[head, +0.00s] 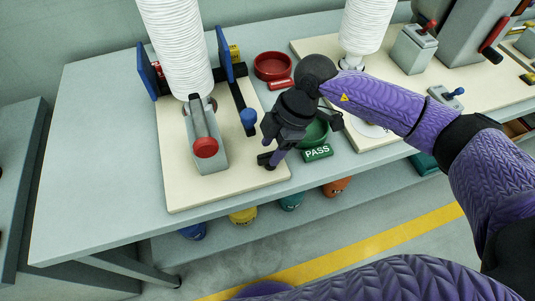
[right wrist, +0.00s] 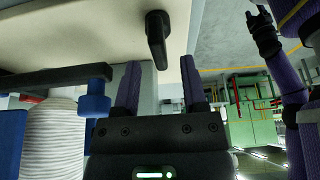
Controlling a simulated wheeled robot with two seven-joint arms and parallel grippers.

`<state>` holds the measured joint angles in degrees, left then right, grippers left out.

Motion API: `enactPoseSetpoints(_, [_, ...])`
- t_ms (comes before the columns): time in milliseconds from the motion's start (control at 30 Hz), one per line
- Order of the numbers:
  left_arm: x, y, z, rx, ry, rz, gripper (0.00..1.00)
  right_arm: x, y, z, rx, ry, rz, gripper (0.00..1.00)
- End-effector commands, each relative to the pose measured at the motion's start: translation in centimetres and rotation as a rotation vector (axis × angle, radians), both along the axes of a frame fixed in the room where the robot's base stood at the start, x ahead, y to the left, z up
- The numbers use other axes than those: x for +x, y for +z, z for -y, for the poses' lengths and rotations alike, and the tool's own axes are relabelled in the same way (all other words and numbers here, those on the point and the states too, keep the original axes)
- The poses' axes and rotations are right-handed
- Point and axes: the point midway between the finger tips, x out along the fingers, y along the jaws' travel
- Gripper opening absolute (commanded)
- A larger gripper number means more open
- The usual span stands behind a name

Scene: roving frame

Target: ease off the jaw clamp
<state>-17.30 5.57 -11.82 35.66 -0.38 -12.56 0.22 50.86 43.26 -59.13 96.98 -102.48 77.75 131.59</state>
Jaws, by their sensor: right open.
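The jaw clamp shows in the head view as two blue jaws, one (head: 148,74) left and one (head: 225,52) right of a white ribbed column (head: 180,50). A black bar with a blue knob (head: 248,117) runs from the right jaw. My right gripper (head: 264,146) is open and empty, right of that knob. In the right wrist view, a black handle (right wrist: 157,40) stands just beyond and between the gripper's open fingers (right wrist: 160,85); the blue knob (right wrist: 94,104) is left of them. My left gripper (right wrist: 264,30) seems to show small at upper right there; its jaws are unclear.
A grey lever with a red knob (head: 205,148) stands before the column on a cream board (head: 225,188). A red dish (head: 272,66) and green dish (head: 314,132) with a PASS label (head: 317,153) lie to the right. The table's front left (head: 100,195) is clear.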

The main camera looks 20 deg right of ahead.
Motion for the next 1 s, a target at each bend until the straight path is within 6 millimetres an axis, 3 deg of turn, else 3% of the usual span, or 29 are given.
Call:
enactPoseSetpoints(133, [-0.1, -0.7, 0.0, 0.0, -0.001, -0.002, 0.59, 0.0, -2.0, -0.8, 0.002, 0.0, -0.001, 0.54])
enactPoseSetpoints(433, [-0.2, -0.7, -0.2, 0.002, -0.003, -0.004, 0.59, 0.0, -2.3, -1.1, 0.004, 0.001, 0.002, 0.54])
enactPoseSetpoints(700, [-0.3, -0.7, -0.2, 0.002, -0.003, -0.004, 0.59, 0.0, -2.2, -1.1, 0.004, 0.001, 0.002, 0.0])
enactPoseSetpoints(1000, [-0.3, -0.7, -0.2, 0.002, -0.003, -0.005, 0.59, 0.0, -2.2, -1.1, 0.005, 0.006, 0.002, 0.0])
